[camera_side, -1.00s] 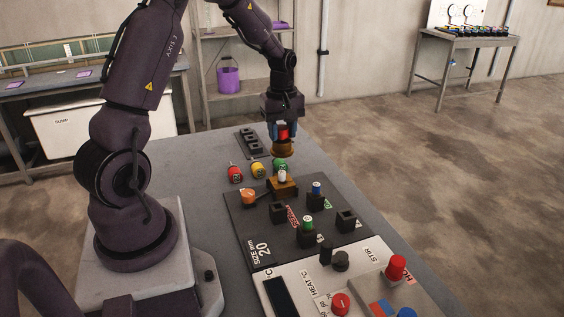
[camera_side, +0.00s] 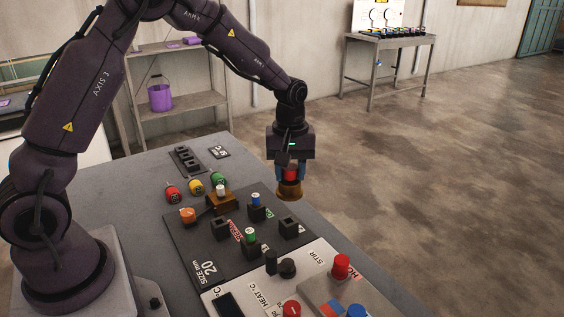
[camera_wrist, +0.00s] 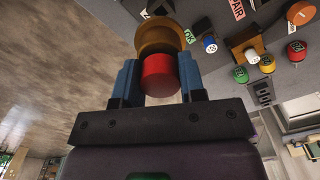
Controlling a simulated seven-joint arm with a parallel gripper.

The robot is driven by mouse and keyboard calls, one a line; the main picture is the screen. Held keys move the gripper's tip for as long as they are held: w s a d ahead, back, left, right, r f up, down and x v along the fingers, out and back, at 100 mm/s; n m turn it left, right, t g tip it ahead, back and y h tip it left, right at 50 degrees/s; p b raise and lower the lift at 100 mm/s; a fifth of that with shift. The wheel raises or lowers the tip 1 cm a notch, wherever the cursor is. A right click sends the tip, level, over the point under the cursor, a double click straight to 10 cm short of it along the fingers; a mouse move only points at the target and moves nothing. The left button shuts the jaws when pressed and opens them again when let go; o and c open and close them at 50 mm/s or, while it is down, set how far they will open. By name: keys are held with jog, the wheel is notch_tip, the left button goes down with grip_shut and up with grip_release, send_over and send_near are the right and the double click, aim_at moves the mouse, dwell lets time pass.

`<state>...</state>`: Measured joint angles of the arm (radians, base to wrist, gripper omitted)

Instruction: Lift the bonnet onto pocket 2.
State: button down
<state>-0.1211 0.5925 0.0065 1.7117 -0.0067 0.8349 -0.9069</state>
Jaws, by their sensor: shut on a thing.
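My gripper (camera_side: 290,171) is shut on the bonnet (camera_side: 290,190), a brown, flared cup with a red knob on top. The blue fingers grip the red knob. In the wrist view the bonnet's brown rim (camera_wrist: 158,33) shows beyond the knob, between the fingertips (camera_wrist: 160,75). The bonnet hangs in the air near the right edge of the bench. On the dark board (camera_side: 205,252) are black square pockets. One pocket (camera_side: 220,229) and another (camera_side: 289,228) look empty. Others hold a blue-capped vial (camera_side: 256,199) and a green-capped vial (camera_side: 250,235). I cannot read which is pocket 2.
A brown block with a white-topped piece (camera_side: 221,197) and an orange knob (camera_side: 187,215) stand on the board. Red (camera_side: 172,194), yellow (camera_side: 196,187) and green (camera_side: 218,179) pieces lie behind it. A control panel with a red knob (camera_side: 341,267) is in front.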

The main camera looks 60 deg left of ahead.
aim_at(289, 198)
jog(key=shift+f, duration=2.95)
jog(key=shift+f, duration=0.8)
jog(key=c, duration=0.6)
grip_release()
jog(key=shift+r, duration=2.55)
